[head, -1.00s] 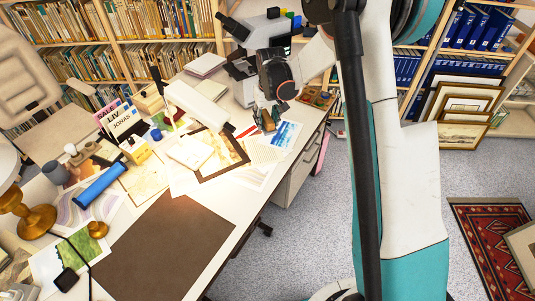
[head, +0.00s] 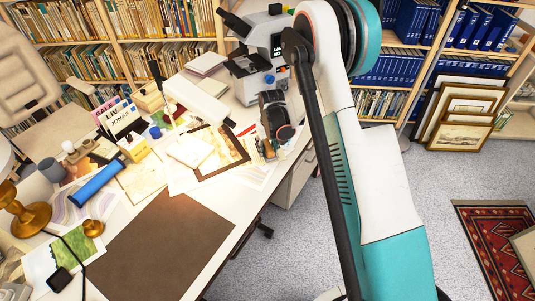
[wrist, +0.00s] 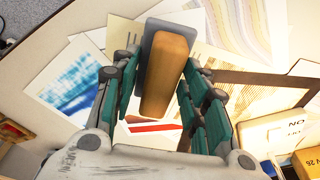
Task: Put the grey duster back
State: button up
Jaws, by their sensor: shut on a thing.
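My gripper (wrist: 160,82) is shut on the grey duster (wrist: 166,76), a block with an orange-brown wooden back and a grey layer along its far side. In the wrist view it sits between the teal finger pads, above loose papers. In the head view my gripper (head: 268,148) is low over the desk's right side, beside the brown-framed print; the duster is small and mostly hidden there. I cannot tell whether the duster touches the papers.
The microscope (head: 262,55) stands behind my gripper. A white lamp head (head: 198,100) hangs to the left. A blue cylinder (head: 97,182) and yellow box (head: 134,147) lie further left. The brown mat (head: 160,250) is bare. A wooden box (wrist: 14,132) shows at the wrist view's left.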

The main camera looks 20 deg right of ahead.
jog(key=shift+f+b, duration=0.35)
jog(key=shift+f, duration=1.5)
jog(key=shift+f, duration=0.1)
jog(key=o, duration=1.1)
